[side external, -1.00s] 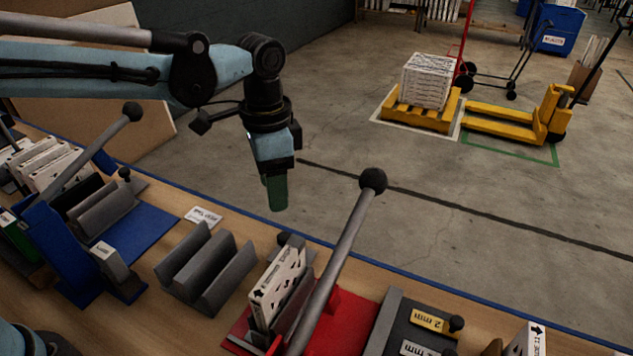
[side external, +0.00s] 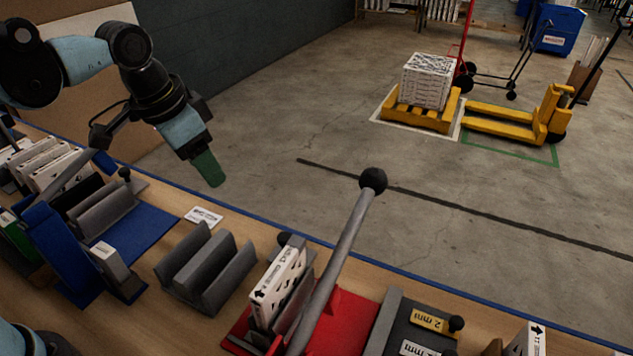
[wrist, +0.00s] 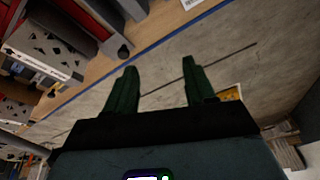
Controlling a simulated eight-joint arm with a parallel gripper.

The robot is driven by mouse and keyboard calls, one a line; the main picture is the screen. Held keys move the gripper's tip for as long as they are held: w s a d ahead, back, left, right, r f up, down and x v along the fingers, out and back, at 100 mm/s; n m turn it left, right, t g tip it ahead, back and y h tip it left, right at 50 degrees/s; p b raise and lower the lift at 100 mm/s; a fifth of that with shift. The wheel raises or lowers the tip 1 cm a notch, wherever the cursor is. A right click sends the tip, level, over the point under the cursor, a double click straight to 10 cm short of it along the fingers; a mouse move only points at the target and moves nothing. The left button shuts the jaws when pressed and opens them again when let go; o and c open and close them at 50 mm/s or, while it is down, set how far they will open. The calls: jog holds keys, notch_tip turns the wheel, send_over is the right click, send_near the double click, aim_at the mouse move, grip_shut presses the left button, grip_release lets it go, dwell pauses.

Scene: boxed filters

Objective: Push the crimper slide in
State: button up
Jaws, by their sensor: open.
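My gripper (side external: 209,170) has green fingers and hangs in the air beyond the table's far edge in the side view, holding nothing. In the wrist view its two fingers (wrist: 160,65) stand apart with bare floor between them. A red press (side external: 353,317) with a long grey lever (side external: 342,245) holds a white boxed filter (side external: 276,287) upright. A small black knob (side external: 284,238) shows behind it. A blue press (side external: 50,248) stands at left with another small black knob (side external: 124,174). I cannot tell for certain which part is the crimper slide. My gripper touches neither press.
A grey slotted stand (side external: 207,270) sits between the presses. A dark grey fixture (side external: 400,325) with yellow and white labels is at right. White filters (side external: 52,165) stand in a row at far left. The raised red-press lever is an obstacle.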

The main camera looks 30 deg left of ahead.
jog(key=s+a+f+n+t, duration=0.2)
jog(key=s+a+n+t, duration=0.1)
jog(key=s+a, duration=0.2)
jog(key=shift+a+n+y, duration=0.3)
jog(key=shift+a, duration=0.3)
jog(key=shift+w, duration=0.1)
jog(key=m+g, duration=0.6)
jog(key=m, duration=0.2)
send_over(284, 236)
notch_tip(284, 236, down, 12)
jog(key=shift+f, duration=0.15)
